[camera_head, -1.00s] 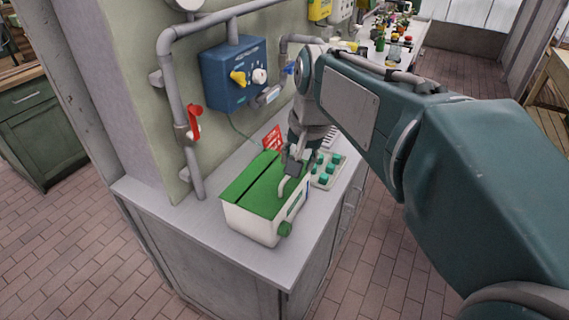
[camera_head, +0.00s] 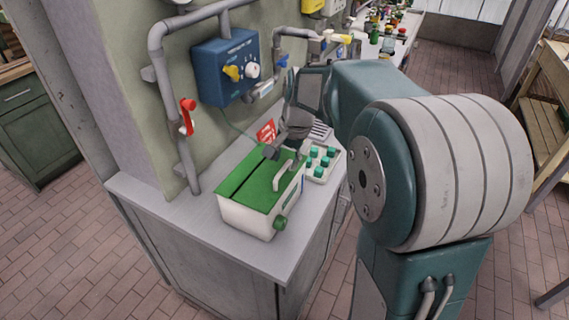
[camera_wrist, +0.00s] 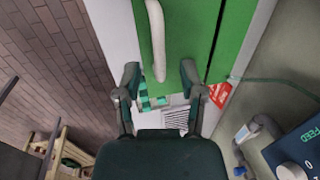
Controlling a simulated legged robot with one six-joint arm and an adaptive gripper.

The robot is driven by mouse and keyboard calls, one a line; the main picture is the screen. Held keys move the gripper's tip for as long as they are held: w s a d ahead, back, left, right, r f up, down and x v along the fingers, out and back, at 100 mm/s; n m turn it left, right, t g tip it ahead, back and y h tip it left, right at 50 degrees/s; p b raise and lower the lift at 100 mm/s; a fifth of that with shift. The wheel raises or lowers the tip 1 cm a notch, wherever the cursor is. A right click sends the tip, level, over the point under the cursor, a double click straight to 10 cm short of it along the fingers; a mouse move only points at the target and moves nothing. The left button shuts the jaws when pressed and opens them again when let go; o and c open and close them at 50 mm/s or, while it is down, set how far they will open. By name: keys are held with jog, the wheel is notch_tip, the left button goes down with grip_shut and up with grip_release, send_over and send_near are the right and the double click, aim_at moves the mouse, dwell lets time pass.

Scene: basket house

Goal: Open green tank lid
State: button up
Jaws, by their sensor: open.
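The tank (camera_head: 246,219) is a white box with a green lid (camera_head: 254,178), standing on the grey counter. The lid is flat on the tank, with a dark seam across it and a pale curved handle (camera_head: 283,176) on its right part. In the wrist view the lid (camera_wrist: 190,40) fills the upper middle, and the handle (camera_wrist: 156,40) runs down between my fingers. My gripper (camera_wrist: 158,80) is open, its two fingers on either side of the handle's near end. In the head view my gripper (camera_head: 286,154) is above the lid's back right; whether it touches the handle cannot be told.
A blue control box (camera_head: 226,70) with knobs and a pipe with a red lever (camera_head: 187,116) are on the wall behind. A tray with green-topped pieces (camera_head: 322,160) stands right of the tank. A red sign (camera_head: 266,132) is behind it. The counter's front left is clear.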

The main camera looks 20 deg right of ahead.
jog(key=shift+w+a+f, duration=0.15)
jog(key=shift+w+f, duration=0.05)
jog(key=shift+f, duration=0.85)
grip_shut()
jog(key=shift+r, duration=0.1)
